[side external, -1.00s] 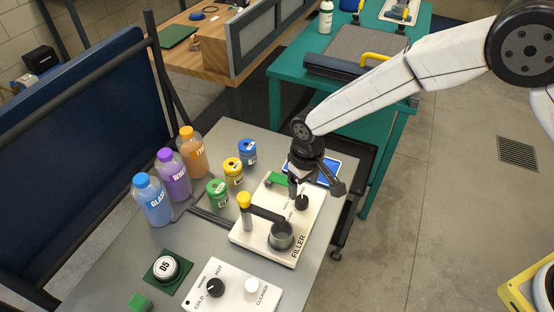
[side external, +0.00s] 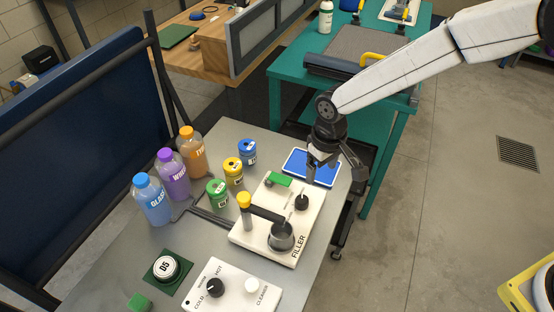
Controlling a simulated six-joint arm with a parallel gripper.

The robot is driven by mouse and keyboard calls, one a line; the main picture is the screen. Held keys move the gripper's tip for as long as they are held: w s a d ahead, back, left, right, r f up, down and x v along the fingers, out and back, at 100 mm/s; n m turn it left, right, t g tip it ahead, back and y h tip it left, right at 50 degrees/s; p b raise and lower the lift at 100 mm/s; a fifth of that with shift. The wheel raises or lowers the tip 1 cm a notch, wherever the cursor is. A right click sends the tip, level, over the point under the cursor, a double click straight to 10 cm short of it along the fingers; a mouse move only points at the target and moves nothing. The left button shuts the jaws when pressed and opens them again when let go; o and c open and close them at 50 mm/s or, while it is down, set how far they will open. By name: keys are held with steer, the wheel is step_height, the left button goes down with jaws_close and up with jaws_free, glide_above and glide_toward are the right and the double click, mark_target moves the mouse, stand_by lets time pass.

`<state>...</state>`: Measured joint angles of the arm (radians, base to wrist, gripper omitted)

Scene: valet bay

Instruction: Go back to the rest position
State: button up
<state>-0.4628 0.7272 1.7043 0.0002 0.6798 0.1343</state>
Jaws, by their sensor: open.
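My gripper (side external: 323,174) is open and empty. It hangs above the right back part of the grey table (side external: 238,134), close to the blue pad (side external: 298,163). The white filler board (side external: 255,239) lies below and to the left of it. The gripper appears apart from all of these.
Blue, purple and orange bottles (side external: 152,203) stand at the table's left. Green, yellow and blue cans (side external: 233,172) stand mid-table. A white control panel (side external: 232,290) and a black-and-white puck (side external: 166,268) are in front. A teal bench (side external: 290,67) stands behind. Open floor lies right.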

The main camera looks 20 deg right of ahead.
steer(key=s+d+r+m+t, duration=0.1)
steer(key=s+d+r+m, duration=0.1)
steer(key=s+d, duration=0.5)
steer(key=s+d+r+m+t, duration=0.1)
steer(key=s+d+r, duration=0.4)
steer(key=d, duration=0.9)
steer(key=s, duration=0.3)
steer(key=shift+d+r+m, duration=0.2)
steer(key=shift+d+m, duration=0.1)
steer(key=shift+m, duration=0.1)
